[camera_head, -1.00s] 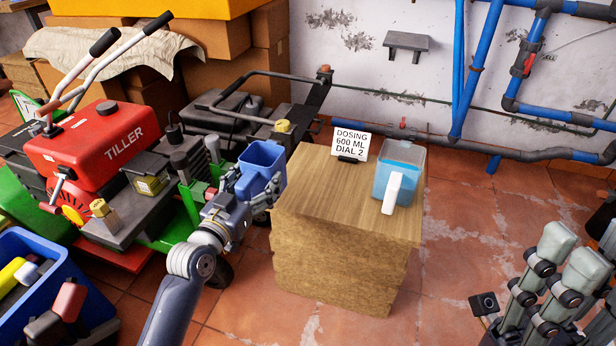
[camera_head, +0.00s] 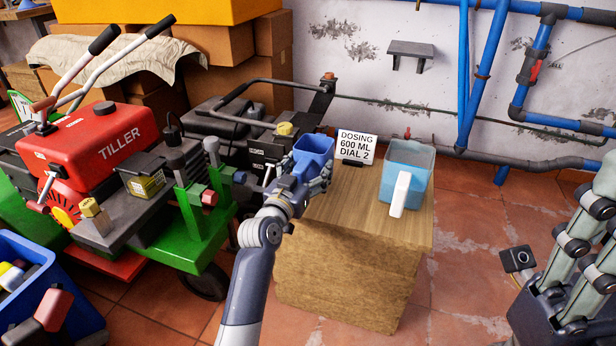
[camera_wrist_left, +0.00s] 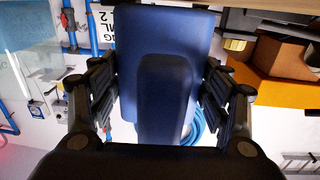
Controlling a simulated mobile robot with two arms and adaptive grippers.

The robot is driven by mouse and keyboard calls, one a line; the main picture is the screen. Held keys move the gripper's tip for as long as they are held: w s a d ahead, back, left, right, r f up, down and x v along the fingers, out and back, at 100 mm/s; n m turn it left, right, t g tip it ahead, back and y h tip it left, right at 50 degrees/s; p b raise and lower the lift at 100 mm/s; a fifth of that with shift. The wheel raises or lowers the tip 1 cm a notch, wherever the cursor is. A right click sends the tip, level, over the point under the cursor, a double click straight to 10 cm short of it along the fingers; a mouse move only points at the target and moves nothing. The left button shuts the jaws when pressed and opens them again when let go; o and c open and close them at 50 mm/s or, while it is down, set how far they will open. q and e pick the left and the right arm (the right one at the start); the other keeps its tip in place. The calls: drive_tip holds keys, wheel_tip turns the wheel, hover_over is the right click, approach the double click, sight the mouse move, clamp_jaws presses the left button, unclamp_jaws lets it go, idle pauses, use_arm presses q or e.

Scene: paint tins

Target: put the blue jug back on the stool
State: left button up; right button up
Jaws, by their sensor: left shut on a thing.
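The blue jug (camera_head: 314,149) is in my left gripper (camera_head: 318,184), at the left back edge of the wooden block-like stool (camera_head: 345,280). The jug looks upright; I cannot tell whether its base touches the top. In the left wrist view the jug (camera_wrist_left: 195,50) fills the middle, its handle between the fingers of the left gripper (camera_wrist_left: 160,95). My right gripper (camera_head: 595,205) is at the right edge, partly cut off, clear of the stool; its opening is unclear.
A translucent light-blue jug with a white handle (camera_head: 407,165) stands on the stool's right part. A sign reading "DOSING 600 ML DIAL 2" (camera_head: 356,146) stands at its back. The red and green tiller (camera_head: 95,140) is close on the left. The stool's front middle is clear.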

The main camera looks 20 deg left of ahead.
use_arm(q)
drive_tip(key=shift+f, duration=0.1)
drive_tip(key=shift+f, duration=0.2)
drive_tip(key=o, duration=1.3)
